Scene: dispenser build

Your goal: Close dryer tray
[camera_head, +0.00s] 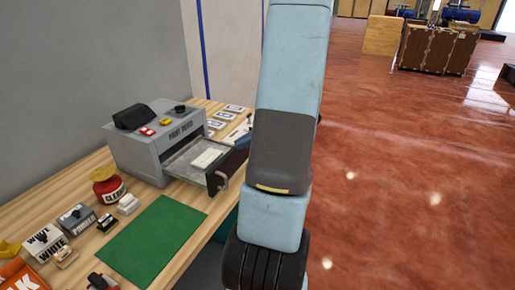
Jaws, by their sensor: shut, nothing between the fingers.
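The dryer is a grey boxy machine marked "PRINT DRYER" (150,157) on the wooden bench at the left. Its tray (180,165) is pulled out toward the right, and a pale flat piece (207,157) lies in it. My blue and grey arm stands upright just right of the tray, across the middle of the view. I cannot make out my gripper; the arm may hide it.
A green mat (152,240) lies on the bench in front of the dryer. A red and yellow jar (108,187) and several small labelled items stand to its left. Small cards (217,124) lie behind the tray.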

